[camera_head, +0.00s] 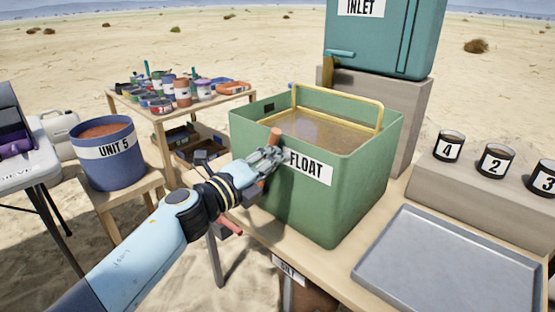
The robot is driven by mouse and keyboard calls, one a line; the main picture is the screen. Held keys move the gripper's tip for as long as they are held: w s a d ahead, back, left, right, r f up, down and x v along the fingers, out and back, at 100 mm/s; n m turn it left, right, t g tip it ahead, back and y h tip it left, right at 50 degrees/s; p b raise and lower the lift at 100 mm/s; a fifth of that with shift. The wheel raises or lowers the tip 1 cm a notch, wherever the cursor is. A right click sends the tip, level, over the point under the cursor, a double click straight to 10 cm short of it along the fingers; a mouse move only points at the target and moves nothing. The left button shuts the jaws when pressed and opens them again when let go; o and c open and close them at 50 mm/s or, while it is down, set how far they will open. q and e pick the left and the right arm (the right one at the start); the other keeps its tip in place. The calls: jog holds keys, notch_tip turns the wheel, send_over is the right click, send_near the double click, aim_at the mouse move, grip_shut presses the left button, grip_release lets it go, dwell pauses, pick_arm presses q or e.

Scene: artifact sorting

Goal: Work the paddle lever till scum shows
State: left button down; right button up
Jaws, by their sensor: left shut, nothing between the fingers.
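The green tank (335,212) labelled FLOAT (306,167) stands on the wooden table. It holds murky brown liquid (318,131), and I make out no clear scum on it. A yellow bar frame (338,101) rises over the tank. My left gripper (270,156) is shut at the tank's front left side, beside the label. A short orange-brown handle (275,137), possibly the lever's grip, sticks up just behind the fingers. The fingers hide its lower part, and I cannot tell whether they touch it. My right gripper is out of view.
A teal INLET tank (388,38) stands on a block behind. A bare grey tray (450,265) lies at the front right, below numbered black cups (495,161). A blue UNIT 5 bucket (107,170) stands at left. A side table (181,110) holds several cans.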

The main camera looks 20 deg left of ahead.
pick_arm(q)
jog(key=shift+w+a+r+n+p, duration=0.15)
jog(key=shift+a+r+n+p, duration=0.15)
jog(key=shift+a+r+p, duration=0.1)
jog(key=w+a+n+p, duration=0.1)
jog(key=a+n, duration=0.1)
jog(key=a, duration=0.1)
jog(key=w+a+r+n+p, duration=0.1)
jog(key=a+n+p, duration=0.1)
jog(key=a, duration=0.1)
jog(key=w+a+n+p, duration=0.2)
jog(key=a, duration=0.1)
jog(key=shift+r+n, duration=0.3)
jog(key=shift+r, duration=0.05)
jog(key=shift+w+a+f+n, duration=0.15)
jog(key=shift+w+a+n, duration=0.05)
jog(key=shift+a+n, duration=0.25)
jog(key=shift+w+a+f+n, duration=0.1)
jog(key=shift+w+a+n, duration=0.1)
jog(key=shift+a+n, duration=0.25)
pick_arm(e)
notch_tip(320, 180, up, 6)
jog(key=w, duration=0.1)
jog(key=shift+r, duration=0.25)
